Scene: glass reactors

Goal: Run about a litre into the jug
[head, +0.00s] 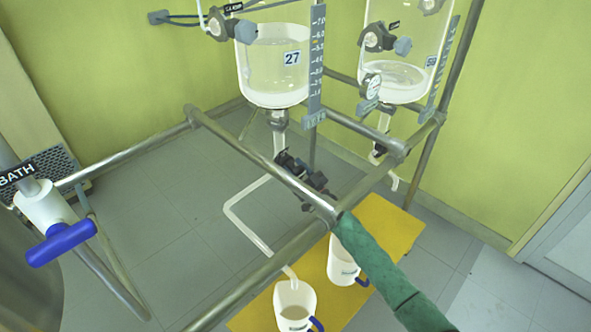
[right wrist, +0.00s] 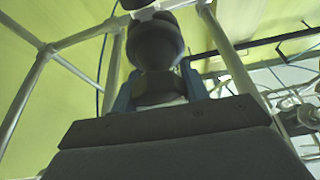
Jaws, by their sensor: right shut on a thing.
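The glass reactor labelled 27 (head: 273,75) holds clear liquid over a white base, with a grey scale (head: 316,60) on its right. From its bottom outlet (head: 279,122) a pale tube (head: 240,222) bends down to a white jug (head: 295,297). The tube's end is over the jug mouth, and some beige-looking liquid shows inside. My right gripper (head: 306,176) is at the valve under reactor 27, partly behind the frame rail. In the right wrist view its blue fingers are shut on a dark round valve knob (right wrist: 154,45). My left gripper is out of view.
A second white jug (head: 345,262) stands on the same yellow mat (head: 385,228). Another reactor (head: 398,72) hangs to the right. Metal rails (head: 255,155) cross between me and the valve. A blue T-handle (head: 62,243) by a BATH sign is at the left.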

